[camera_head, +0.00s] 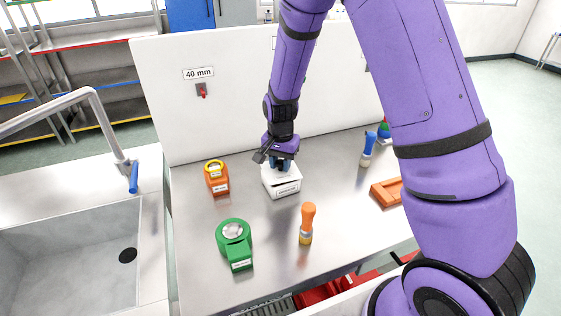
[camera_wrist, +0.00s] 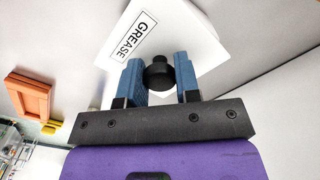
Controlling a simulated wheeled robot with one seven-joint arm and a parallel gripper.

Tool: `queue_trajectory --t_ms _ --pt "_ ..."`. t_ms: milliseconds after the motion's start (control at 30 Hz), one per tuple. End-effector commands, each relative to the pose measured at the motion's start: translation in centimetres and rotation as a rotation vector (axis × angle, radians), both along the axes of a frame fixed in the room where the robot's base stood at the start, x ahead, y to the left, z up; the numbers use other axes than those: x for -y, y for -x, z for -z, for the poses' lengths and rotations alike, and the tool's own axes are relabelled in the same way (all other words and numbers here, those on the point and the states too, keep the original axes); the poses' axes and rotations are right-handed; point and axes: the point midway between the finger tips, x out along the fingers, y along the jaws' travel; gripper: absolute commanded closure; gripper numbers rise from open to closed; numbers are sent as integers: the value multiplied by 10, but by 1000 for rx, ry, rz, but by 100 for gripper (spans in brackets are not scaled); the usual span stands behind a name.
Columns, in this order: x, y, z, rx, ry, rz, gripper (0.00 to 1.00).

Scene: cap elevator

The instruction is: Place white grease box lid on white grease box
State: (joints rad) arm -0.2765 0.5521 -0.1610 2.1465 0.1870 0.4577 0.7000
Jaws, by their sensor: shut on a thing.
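The white grease box (camera_head: 285,190) stands on the steel worktop, with a label on its front. My gripper (camera_head: 280,164) is directly above it, pointing down. In the wrist view my gripper (camera_wrist: 158,72) has its two blue fingers on either side of a black knob (camera_wrist: 159,76), shut on it. The knob belongs to the white lid, whose pale surface (camera_wrist: 180,25) shows beyond the fingers beside a GREASE label. In the head view the lid is at the box's top, partly hidden by my gripper. I cannot tell whether it is fully seated.
An orange holder (camera_head: 217,180), a green holder (camera_head: 234,240) and an orange-topped bottle (camera_head: 306,224) stand around the box. A blue-topped bottle (camera_head: 367,150) and an orange tray (camera_head: 385,192) are to the right. A white panel (camera_head: 215,115) rises behind; a sink (camera_head: 75,245) is at left.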

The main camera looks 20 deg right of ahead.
Motion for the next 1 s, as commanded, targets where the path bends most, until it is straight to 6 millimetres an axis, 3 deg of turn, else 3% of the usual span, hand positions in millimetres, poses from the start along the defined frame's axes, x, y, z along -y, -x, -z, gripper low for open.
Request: queue_trajectory --t_ms 833,867,1000 --pt "0 0 5 0 0 0 93" --pt "0 0 5 0 0 0 67" --pt "0 0 5 0 0 0 40"
